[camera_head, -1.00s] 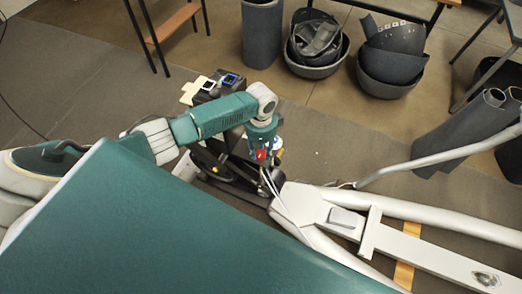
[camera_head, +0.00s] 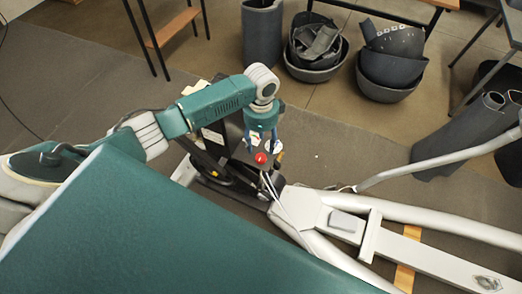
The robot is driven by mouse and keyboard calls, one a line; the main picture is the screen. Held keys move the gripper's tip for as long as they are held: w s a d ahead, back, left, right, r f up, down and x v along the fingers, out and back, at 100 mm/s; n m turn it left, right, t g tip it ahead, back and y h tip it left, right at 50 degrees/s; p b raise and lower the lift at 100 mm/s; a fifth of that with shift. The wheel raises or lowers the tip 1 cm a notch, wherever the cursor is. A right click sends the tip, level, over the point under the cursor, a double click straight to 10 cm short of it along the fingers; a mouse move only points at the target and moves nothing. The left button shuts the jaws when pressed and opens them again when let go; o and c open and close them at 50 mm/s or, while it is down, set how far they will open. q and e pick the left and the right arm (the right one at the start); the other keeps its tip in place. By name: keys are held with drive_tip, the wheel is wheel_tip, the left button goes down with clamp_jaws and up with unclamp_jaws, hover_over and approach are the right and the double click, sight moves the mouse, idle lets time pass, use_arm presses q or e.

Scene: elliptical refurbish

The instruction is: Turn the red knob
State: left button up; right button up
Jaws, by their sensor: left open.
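The red knob (camera_head: 261,158) is a small round red knob on the dark end of the grey-framed machine, in the middle of the head view. My left gripper (camera_head: 261,141) hangs down from the green arm, with its fingers apart. The fingertips are at the upper edge of the knob in the picture. I cannot tell whether they touch it. The knob shows almost whole. My right gripper is out of view.
The machine's grey frame (camera_head: 320,212) runs to the lower right, with a curved handlebar (camera_head: 425,160). A large green surface (camera_head: 150,235) fills the lower left foreground. Dark round tubs (camera_head: 388,72) stand on the floor at the back.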

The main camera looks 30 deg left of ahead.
use_arm(q)
drive_tip(key=shift+r, duration=2.15)
drive_tip(key=s+d+f+n+t+h, duration=0.2)
drive_tip(key=s+d+f+n, duration=0.2)
drive_tip(key=s+d, duration=0.95)
drive_tip(key=s+a+r+n+t+y, duration=0.2)
drive_tip(key=s+a+r+n, duration=0.2)
drive_tip(key=s+a+n, duration=0.55)
drive_tip(key=s+d+f+m+g, duration=0.1)
drive_tip(key=s+f+m+g, duration=0.2)
drive_tip(key=f, duration=2.3)
drive_tip(key=s+a+f, duration=0.2)
drive_tip(key=s+f, duration=1.4)
drive_tip(key=s, duration=0.2)
drive_tip(key=shift+a+f, duration=0.25)
drive_tip(key=shift+a, duration=0.1)
